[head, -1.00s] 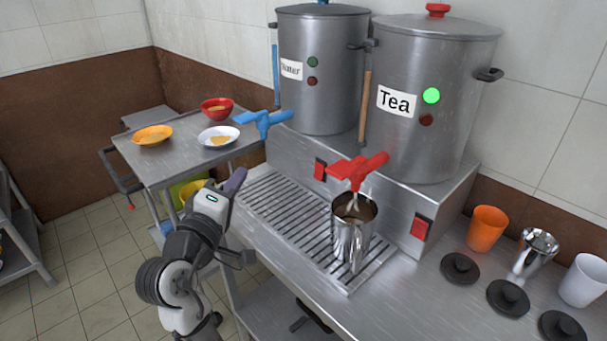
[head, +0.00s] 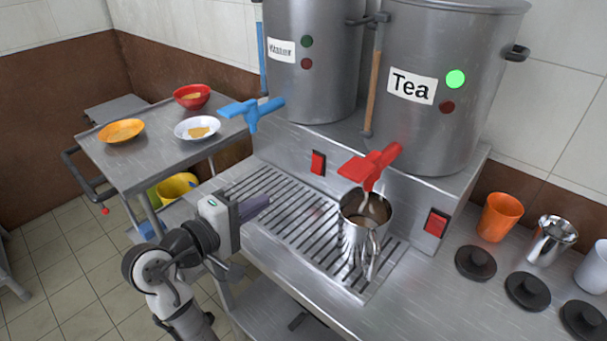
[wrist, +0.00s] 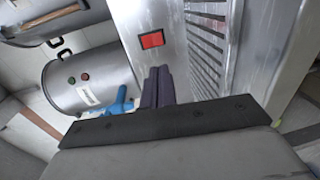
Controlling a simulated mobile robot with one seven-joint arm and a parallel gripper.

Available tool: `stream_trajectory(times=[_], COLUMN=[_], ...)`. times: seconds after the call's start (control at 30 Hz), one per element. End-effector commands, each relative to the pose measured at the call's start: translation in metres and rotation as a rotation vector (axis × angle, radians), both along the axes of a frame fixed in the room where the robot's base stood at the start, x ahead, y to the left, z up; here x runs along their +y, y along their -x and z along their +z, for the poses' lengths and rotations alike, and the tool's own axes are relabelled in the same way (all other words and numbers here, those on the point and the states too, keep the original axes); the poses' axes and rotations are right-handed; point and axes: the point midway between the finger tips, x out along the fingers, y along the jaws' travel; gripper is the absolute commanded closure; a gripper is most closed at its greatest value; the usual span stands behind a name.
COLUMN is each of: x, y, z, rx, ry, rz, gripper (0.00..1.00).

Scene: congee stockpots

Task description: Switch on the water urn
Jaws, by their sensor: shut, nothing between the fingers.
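The water urn (head: 312,85) is a steel pot with a "Water" label, at the top centre of the head view. Its green lamp (head: 307,41) and red lamp (head: 306,64) look dark. A red rocker switch (head: 318,163) sits on the steel base below it. The urn (wrist: 88,85) and the switch (wrist: 151,40) also show in the wrist view. My gripper (head: 262,205) is shut and empty over the left edge of the drip grate, left of and apart from the switch. Its dark fingers (wrist: 158,84) are together in the wrist view.
The blue tap (head: 252,112) juts out above my gripper. The tea urn (head: 440,125) has a lit green lamp and its own red switch (head: 436,222). A metal mug (head: 362,232) with brown liquid stands under the red tap (head: 370,165). A cart (head: 150,170) holds dishes.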

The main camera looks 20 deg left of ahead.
Motion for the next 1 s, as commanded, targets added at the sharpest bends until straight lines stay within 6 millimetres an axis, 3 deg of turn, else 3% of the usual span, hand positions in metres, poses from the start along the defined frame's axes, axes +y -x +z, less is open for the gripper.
stream_trajectory(times=[0.37, 0.8, 1.0], x=[-0.004, -0.034, -0.043], y=[-0.01, -0.092, -0.12], z=[-0.001, -0.01, -0.014], rx=[0.001, 0.001, 0.0], ry=[0.001, 0.0, 0.0], rz=[-0.001, -0.002, 0.0], gripper=[1.0, 1.0, 1.0])
